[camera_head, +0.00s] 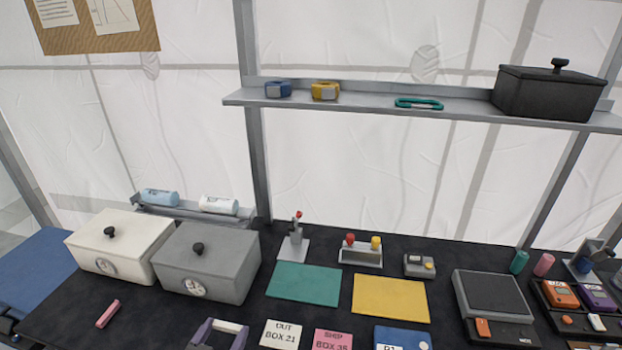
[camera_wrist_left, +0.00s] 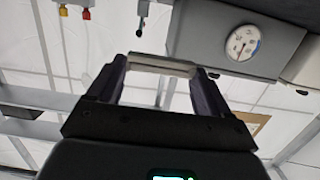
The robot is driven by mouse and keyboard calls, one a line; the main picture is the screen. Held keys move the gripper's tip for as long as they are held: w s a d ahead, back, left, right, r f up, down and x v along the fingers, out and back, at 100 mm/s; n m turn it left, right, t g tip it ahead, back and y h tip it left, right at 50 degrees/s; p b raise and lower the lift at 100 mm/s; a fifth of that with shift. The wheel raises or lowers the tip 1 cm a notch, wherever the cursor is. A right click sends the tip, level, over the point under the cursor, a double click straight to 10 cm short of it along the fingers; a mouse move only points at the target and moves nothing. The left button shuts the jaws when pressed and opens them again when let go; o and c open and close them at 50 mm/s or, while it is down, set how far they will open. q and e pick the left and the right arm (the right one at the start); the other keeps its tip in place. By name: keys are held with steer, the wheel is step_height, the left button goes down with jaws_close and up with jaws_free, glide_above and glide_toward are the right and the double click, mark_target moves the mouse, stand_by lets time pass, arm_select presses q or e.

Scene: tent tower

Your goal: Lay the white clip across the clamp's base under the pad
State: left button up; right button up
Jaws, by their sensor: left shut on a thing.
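The clamp (camera_head: 294,244) stands at the back of the black table in the head view, with a flat grey base (camera_head: 292,255) and an upright post with a red tip. It also shows at the top of the left wrist view (camera_wrist_left: 142,12). My left gripper (camera_head: 226,328), at the bottom edge of the head view, is shut on the white clip (camera_wrist_left: 161,64). The clip spans between the two fingertips. It is in front of the clamp and well apart from it. The pad cannot be clearly made out. My right gripper is not in view.
A grey lidded box (camera_head: 208,262) and a white lidded box (camera_head: 112,246) stand left of the clamp. A green mat (camera_head: 303,284) lies in front of it. A tray with red and yellow knobs (camera_head: 361,256) stands to its right. Label cards (camera_head: 283,335) lie near the front.

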arm_select(q)
steer(key=s+d, duration=0.1)
steer(key=s+d+f, duration=0.1)
steer(key=s, duration=0.1)
steer(key=s+d+f, duration=0.1)
steer(key=shift+s, duration=0.4)
steer(key=shift+s+a+r+n+y, duration=0.1)
steer(key=shift+s+r+n+y, duration=0.4)
steer(key=shift+s+r+y, duration=0.3)
step_height(320, 180, up, 25)
steer(key=s+a+p, duration=0.1)
steer(key=s+p, duration=0.1)
steer(key=p, duration=3.1)
steer(key=shift+a, duration=0.15)
